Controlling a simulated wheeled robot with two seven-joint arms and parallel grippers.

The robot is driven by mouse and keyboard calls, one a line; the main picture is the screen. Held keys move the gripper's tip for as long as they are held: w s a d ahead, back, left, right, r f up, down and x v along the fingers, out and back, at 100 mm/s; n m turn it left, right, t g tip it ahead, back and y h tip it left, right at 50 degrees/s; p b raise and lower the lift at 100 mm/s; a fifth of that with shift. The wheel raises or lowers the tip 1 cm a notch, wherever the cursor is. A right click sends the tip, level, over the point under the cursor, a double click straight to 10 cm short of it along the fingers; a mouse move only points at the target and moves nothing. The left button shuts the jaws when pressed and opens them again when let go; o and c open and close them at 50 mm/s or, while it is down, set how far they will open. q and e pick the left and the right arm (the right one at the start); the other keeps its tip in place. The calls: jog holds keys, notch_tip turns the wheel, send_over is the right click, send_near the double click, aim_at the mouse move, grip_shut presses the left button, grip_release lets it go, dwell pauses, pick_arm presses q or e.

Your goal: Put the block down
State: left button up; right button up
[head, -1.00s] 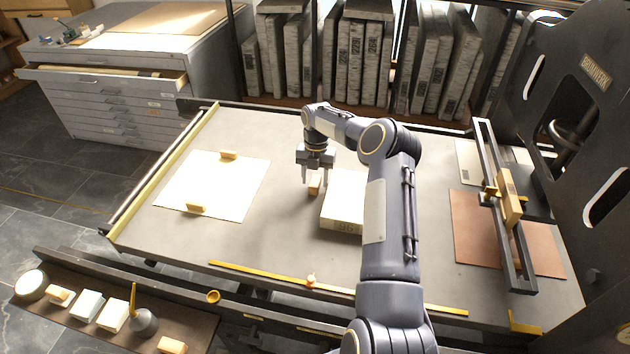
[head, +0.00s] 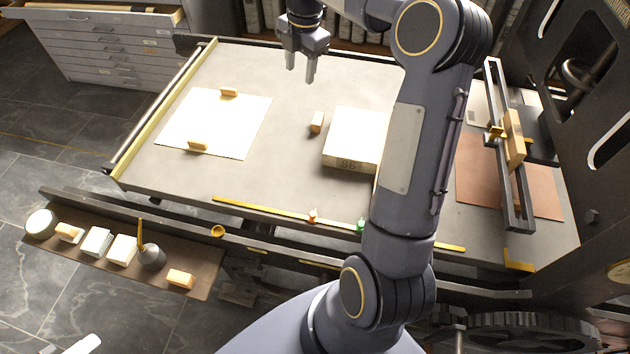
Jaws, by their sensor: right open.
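A small tan wooden block (head: 316,122) stands on the grey press bed (head: 270,170), just left of the pale litho stone (head: 352,138), with a narrow gap between them. My right gripper (head: 301,80) is open and empty, raised above the bed, higher in the picture than the block and apart from it. Two similar tan blocks rest on the white paper sheet (head: 225,125): one at its top edge (head: 229,92) and one at its bottom edge (head: 198,145). My left gripper is not in view.
My right arm hides part of the bed right of the stone. A dark frame (head: 509,150) stands over a brown sheet (head: 472,170) at right. A yellow strip (head: 270,207) lies along the front edge. A low shelf (head: 205,268) holds several small items.

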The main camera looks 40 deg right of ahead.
jog(key=s+a+r+m+t, duration=0.1)
jog(key=s+a+r+m, duration=0.1)
jog(key=s+a+m, duration=0.45)
jog(key=s+a+r+m+t, duration=0.1)
jog(key=s+a+r+m, duration=0.25)
jog(key=s, duration=0.55)
jog(key=s+a+f+m+t+y, duration=0.1)
jog(key=s+a+f+m, duration=0.2)
jog(key=s+a+m, duration=0.1)
jog(key=s+a+f+m+t+y, duration=0.1)
jog(key=s+a+f+m+y, duration=0.1)
jog(key=s+a+f+m, duration=0.2)
jog(key=s+m, duration=0.3)
jog(key=s, duration=0.2)
jog(key=shift+s+a+f+t, duration=0.2)
jog(key=shift+s+f+t, duration=0.05)
jog(key=shift+t, duration=0.05)
